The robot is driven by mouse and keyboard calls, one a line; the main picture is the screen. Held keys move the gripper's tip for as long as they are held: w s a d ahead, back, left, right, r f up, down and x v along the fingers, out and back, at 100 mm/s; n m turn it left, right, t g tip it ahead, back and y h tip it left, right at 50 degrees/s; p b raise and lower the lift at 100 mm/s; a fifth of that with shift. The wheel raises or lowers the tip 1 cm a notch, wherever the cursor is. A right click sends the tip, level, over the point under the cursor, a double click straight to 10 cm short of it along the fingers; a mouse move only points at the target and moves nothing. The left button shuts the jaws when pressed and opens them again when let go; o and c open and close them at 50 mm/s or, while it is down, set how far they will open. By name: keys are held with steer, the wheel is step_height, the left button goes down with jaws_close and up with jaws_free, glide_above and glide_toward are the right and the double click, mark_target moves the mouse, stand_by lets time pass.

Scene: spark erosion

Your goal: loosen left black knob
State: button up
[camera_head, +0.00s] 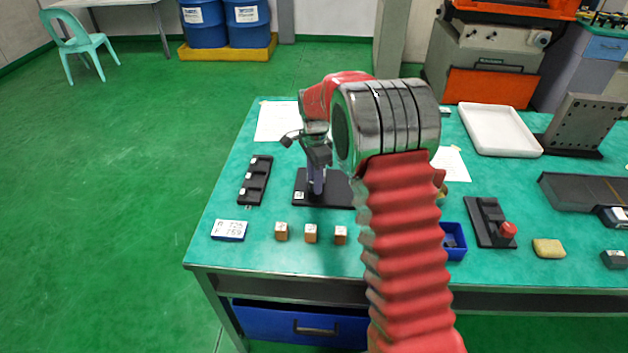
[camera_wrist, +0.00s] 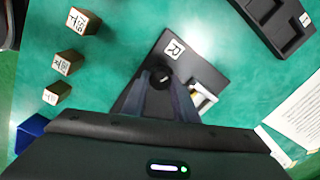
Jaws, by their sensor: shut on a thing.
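A black plate fixture (camera_head: 335,191) lies on the green workbench, with a small white label on its near left corner. In the wrist view the plate (camera_wrist: 205,62) carries a white label that looks like an R. A round black knob (camera_wrist: 161,75) stands on it between my two grey fingers. My gripper (camera_head: 316,187) points down over the left part of the plate, shut on this knob. A pale part (camera_wrist: 202,98) shows just beside the fingers. My arm and gripper hide the rest of the fixture, and no second knob can be made out.
Several small wooden blocks (camera_head: 311,233) stand in front of the plate. A black slotted holder (camera_head: 256,181) and a labelled blue-edged block (camera_head: 229,230) lie to its left. A blue bin (camera_head: 455,241) and a black panel with a red button (camera_head: 508,229) are right of my arm.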

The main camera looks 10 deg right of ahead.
steer(key=shift+w+r+n, duration=0.1)
steer(key=shift+w+n, duration=0.1)
steer(key=shift+n, duration=0.1)
steer(key=n, duration=0.6)
steer(key=shift+w+a, duration=0.1)
steer(key=n, duration=0.6)
steer(key=shift+n, duration=0.3)
steer(key=n, duration=0.4)
steer(key=shift+n, duration=2.1)
steer(key=o, duration=0.7)
steer(key=shift+c, duration=0.2)
steer(key=o, duration=0.4)
